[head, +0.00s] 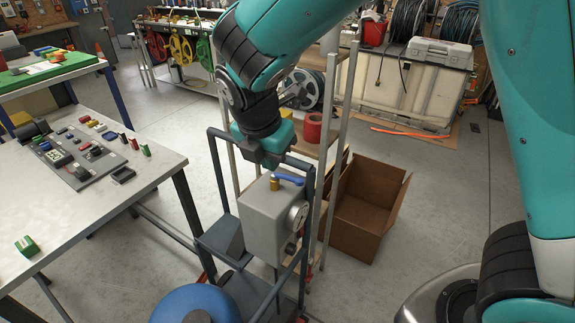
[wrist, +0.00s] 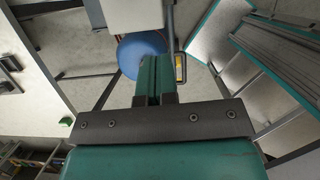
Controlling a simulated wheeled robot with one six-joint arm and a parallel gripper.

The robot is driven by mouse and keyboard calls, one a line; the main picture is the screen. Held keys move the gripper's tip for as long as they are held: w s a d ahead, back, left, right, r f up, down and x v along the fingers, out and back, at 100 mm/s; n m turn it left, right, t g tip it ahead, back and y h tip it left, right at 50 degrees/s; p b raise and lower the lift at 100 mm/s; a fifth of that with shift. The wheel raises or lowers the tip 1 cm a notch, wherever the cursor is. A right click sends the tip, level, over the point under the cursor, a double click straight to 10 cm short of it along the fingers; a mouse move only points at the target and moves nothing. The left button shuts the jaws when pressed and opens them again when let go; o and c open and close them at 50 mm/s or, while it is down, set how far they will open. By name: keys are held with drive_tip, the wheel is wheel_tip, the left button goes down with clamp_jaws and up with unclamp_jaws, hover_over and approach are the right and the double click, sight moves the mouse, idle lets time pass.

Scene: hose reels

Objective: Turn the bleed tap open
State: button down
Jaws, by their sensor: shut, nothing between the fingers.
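The bleed tap (head: 274,184) is a small brass fitting with a blue lever (head: 289,179) on top of a grey box (head: 266,220). In the head view the lever points to the right. My gripper (head: 270,162) is above the tap, pointing down, and looks apart from it. In the wrist view its two teal fingers (wrist: 157,72) are together with nothing between them. The pale grey box (wrist: 135,14) shows at the top of the wrist view. The tap itself cannot be made out there.
The box sits in a dark metal frame (head: 218,170) with a blue tank (head: 195,303) below. A wooden-shelved rack (head: 335,120) stands close behind, and an open cardboard box (head: 362,212) is on the floor to the right. A workbench (head: 150,165) with parts is on the left.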

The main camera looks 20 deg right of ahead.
sight(287, 178)
drive_tip(key=p+x, duration=0.1)
drive_tip(key=x, duration=0.9)
drive_tip(key=shift+w+d+p, duration=0.1)
drive_tip(key=shift+d+p, duration=0.1)
drive_tip(key=shift+p, duration=0.1)
drive_tip(key=shift+w+d+f+p, duration=0.1)
drive_tip(key=shift+w+d+p, duration=0.4)
drive_tip(key=shift+w+d, duration=0.4)
drive_tip(key=shift+w+d+f, duration=0.25)
drive_tip(key=shift+w+d, duration=0.05)
drive_tip(key=shift+d, duration=0.15)
drive_tip(key=shift+n, duration=0.3)
